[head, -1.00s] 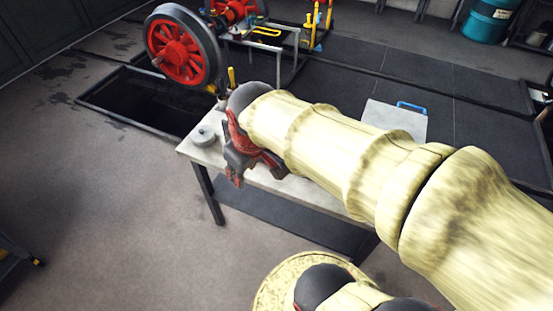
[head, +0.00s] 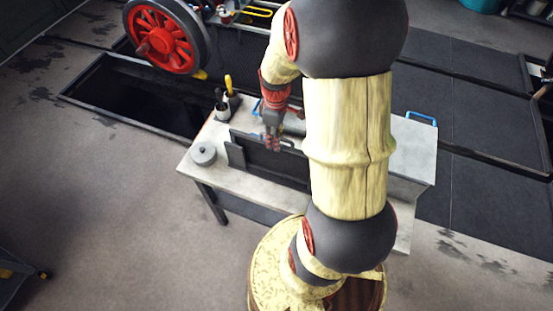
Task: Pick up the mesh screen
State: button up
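A dark rectangular panel (head: 272,162) stands on the grey workbench (head: 225,180) in the middle of the head view. It may be the mesh screen, but its weave is too small to make out. A smaller dark plate (head: 235,154) is at its left end. My gripper (head: 273,146) points down over the panel's upper edge. Its fingers look close together, and I cannot tell whether they touch the panel or hold anything. My arm hides the panel's right side and part of the bench.
A round grey lidded tin (head: 203,153) stands at the bench's left end. Behind it is a cup (head: 222,112) with a yellow-handled tool. A grey box with a blue handle (head: 421,117) is on the right. A dark floor pit (head: 130,95) and red wheel (head: 162,42) lie behind.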

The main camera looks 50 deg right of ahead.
send_over(277, 157)
jog(key=f, duration=0.4)
jog(key=shift+w+d, duration=0.25)
jog(key=shift+w, duration=0.1)
jog(key=shift+c, duration=0.8)
grip_shut()
